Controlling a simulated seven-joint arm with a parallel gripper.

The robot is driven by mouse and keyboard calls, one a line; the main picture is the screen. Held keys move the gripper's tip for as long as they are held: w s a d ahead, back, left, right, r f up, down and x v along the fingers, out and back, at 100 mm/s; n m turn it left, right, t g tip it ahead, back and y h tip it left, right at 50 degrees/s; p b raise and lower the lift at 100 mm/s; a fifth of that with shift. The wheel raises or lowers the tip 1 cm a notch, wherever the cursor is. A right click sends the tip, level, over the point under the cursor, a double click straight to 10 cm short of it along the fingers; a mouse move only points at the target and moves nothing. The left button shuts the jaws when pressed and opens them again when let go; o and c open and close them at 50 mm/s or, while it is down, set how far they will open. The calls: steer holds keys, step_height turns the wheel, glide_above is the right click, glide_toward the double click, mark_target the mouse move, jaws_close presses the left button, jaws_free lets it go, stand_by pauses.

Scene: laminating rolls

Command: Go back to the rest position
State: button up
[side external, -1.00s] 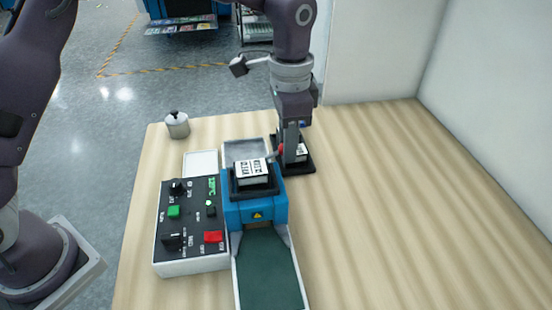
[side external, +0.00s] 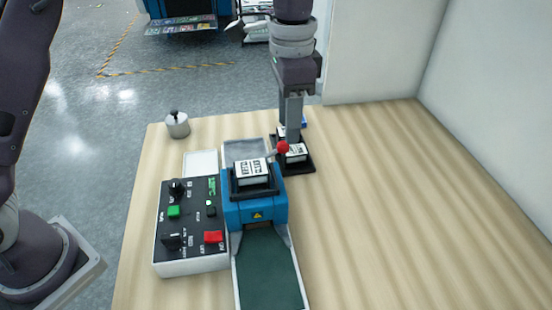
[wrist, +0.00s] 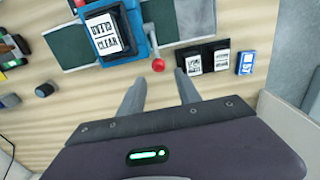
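My gripper (side external: 292,138) hangs at the far side of the table, pointing down behind the red lever knob (side external: 282,147). In the wrist view its two fingers (wrist: 160,76) are apart, with only bare table between them. The blue laminator (side external: 255,212) carries a label block (side external: 251,169) in a black frame on top. That block shows in the wrist view (wrist: 102,33) at the upper left, and the red knob (wrist: 158,65) is just beyond the fingertips. The fingertips partly hide a black tray with a label block (side external: 297,152) in the side view.
A control box (side external: 191,260) with green and red buttons stands left of the laminator. A green belt (side external: 266,270) extends toward the camera. A silver weight (side external: 177,124) stands at the far left edge. The right of the table is clear, bounded by a pale wall (side external: 490,120).

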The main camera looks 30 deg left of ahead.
steer(key=shift+r, duration=0.4)
steer(key=shift+s+a+r, duration=0.1)
steer(key=shift+a+r, duration=0.05)
steer(key=shift+r, duration=0.1)
steer(key=s+a+r+n+t, duration=0.2)
steer(key=s+a+r+n, duration=0.1)
steer(key=s+a+r, duration=0.5)
steer(key=s+a+f+n+t, duration=0.1)
steer(key=s+a+n, duration=0.2)
steer(key=s, duration=0.6)
steer(key=s+a+f+n+t, duration=0.2)
steer(key=s+a+n, duration=0.1)
steer(key=s, duration=0.6)
steer(key=shift+s+a+f+t, duration=0.15)
steer(key=shift+s+a+t, duration=0.15)
steer(key=shift+a, duration=0.6)
